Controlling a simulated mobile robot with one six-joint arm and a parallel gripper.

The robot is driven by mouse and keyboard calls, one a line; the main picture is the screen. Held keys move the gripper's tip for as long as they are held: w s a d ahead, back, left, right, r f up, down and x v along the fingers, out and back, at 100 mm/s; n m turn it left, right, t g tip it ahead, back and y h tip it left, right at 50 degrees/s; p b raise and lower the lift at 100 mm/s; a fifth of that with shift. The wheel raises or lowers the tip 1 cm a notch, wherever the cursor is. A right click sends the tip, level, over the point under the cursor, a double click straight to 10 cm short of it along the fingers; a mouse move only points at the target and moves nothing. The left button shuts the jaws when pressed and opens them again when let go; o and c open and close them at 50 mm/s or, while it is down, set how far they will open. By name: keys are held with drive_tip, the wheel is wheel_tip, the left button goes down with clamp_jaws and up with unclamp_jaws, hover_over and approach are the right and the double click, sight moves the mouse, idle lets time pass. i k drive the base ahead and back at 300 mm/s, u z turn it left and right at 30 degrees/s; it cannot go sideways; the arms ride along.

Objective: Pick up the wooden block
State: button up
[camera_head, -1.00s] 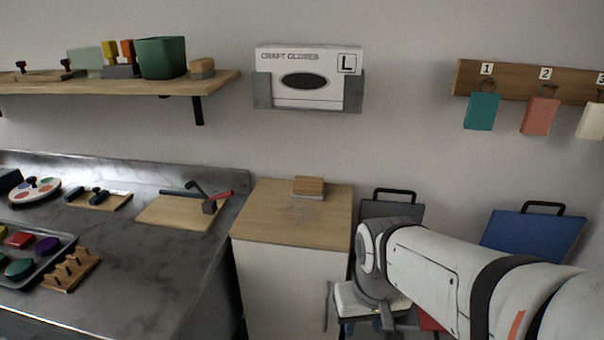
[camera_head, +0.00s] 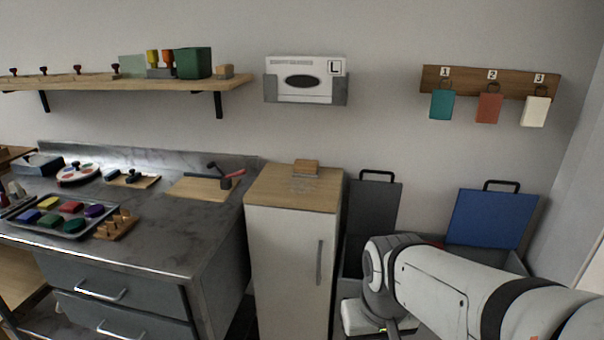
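A small wooden block (camera_head: 306,167) with a pale grey lower layer lies on the wooden top of the narrow white cabinet (camera_head: 290,250), near its back edge by the wall. Another small wooden block (camera_head: 224,72) sits at the right end of the wall shelf. The frames do not show which one the task names. My arm (camera_head: 450,282) reaches in from the lower right, and its wrist is right of the cabinet, below the top's level. My gripper's fingers are not visible. Nothing touches either block.
The steel counter (camera_head: 150,235) at left holds a tray (camera_head: 60,231) of coloured pieces, a peg rack (camera_head: 117,225) and boards with tools. A glove box (camera_head: 304,80) hangs above the cabinet. The cabinet top's front is clear.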

sight(306, 168)
drive_tip(key=u, duration=0.15)
drive_tip(key=i, duration=0.9)
drive_tip(key=z, duration=0.05)
